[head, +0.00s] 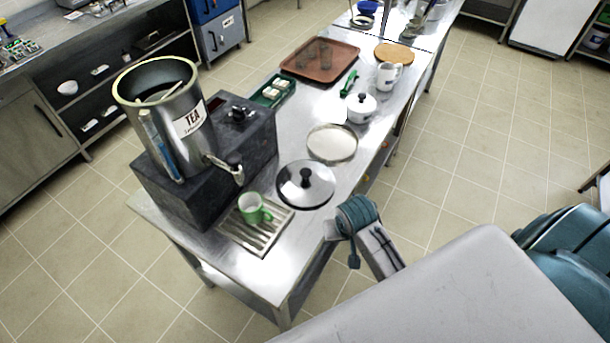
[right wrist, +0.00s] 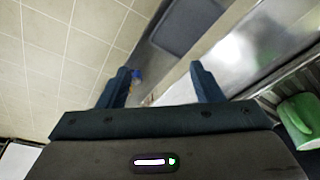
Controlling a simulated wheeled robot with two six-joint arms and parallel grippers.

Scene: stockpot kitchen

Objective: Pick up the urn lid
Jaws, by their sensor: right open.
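The urn lid (head: 289,193), a round shiny steel disc with a black knob, lies flat on the steel table, knob up, right of the green mug. The tea urn (head: 184,106) stands open-topped on a dark block to its left. My right gripper (head: 353,213) is just right of the lid at the table edge, apart from it. In the right wrist view its two fingers (right wrist: 160,80) are spread with nothing between them. The lid cannot be made out in that view. My left gripper is not in view.
The green mug (head: 251,209) stands on a slatted drip tray (head: 254,238); it also shows in the right wrist view (right wrist: 300,120). Beyond the lid are a round pale-centred tray (head: 332,143), a white lidded pot (head: 361,108) and a brown tray (head: 320,60). Tiled floor lies right of the table.

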